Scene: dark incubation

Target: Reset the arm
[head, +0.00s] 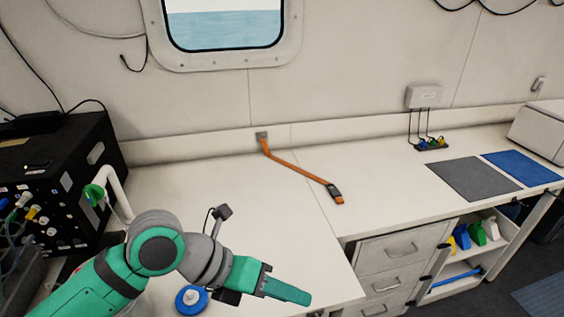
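My arm reaches in from the lower left in the head view, in green and grey segments. My gripper (287,291) points to the right, low over the front part of the white bench (200,190). Its fingers look like one green block from this side, and no gap between them can be made out. Nothing is seen held in it. A small camera-like part stands up from my wrist. A blue round object (191,299) with a pale centre lies on the bench just below my wrist, partly cut by the arm's outline.
A black equipment box (70,165) with cables stands at the left, beside a white pipe with a green handle (95,193). An orange strap (297,170) lies across the bench. Grey (470,179) and blue (525,167) mats lie right. Drawers (395,265) stand below.

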